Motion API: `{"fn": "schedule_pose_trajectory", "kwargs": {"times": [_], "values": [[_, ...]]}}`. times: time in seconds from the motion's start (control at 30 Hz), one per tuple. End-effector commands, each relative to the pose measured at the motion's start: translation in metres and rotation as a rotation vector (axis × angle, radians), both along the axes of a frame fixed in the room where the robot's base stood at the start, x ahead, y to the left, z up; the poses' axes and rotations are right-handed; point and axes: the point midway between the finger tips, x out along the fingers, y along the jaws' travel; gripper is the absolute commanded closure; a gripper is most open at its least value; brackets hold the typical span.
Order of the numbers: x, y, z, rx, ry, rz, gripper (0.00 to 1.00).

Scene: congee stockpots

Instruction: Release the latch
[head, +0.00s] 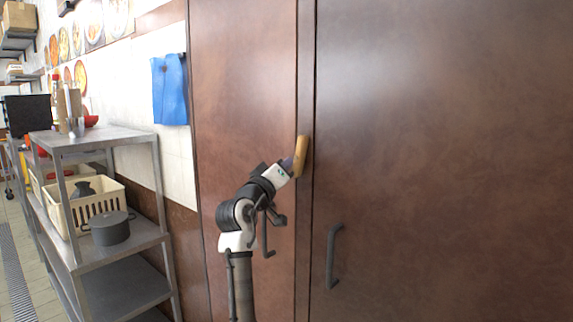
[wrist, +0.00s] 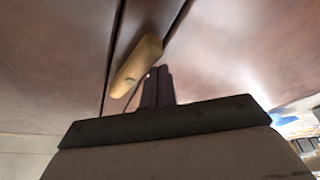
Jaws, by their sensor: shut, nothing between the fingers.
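The latch is a tan, wooden-looking bar (head: 302,156) on the seam between two brown doors. It stands close to upright in the head view and also shows in the wrist view (wrist: 138,66). My gripper (head: 289,164) is at the latch's left side in the head view. Its dark fingers (wrist: 157,88) are shut together, empty, and close beside the latch in the wrist view. I cannot tell whether they touch it. The right door (head: 440,150) and the left door (head: 245,80) both look closed. My arm hides part of the left door.
A dark bar handle (head: 333,256) is on the right door, and another (head: 266,236) shows by my arm on the left door. A metal shelf (head: 150,240) with a cream basket (head: 70,215) and a grey pot (head: 110,229) stands at the left. A blue cloth (head: 169,90) hangs above.

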Motion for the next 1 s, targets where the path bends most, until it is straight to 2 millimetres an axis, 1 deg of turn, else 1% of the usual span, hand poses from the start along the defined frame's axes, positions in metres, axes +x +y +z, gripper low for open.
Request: {"fn": "schedule_pose_trajectory", "kwargs": {"times": [0.03, 0.2, 1.0], "values": [[-0.001, -0.002, -0.003, 0.000, 0.000, -0.001, 1.00], [-0.003, -0.004, -0.006, 0.001, -0.001, 0.000, 1.00], [-0.007, -0.013, -0.011, 0.004, 0.003, -0.006, 1.00]]}}
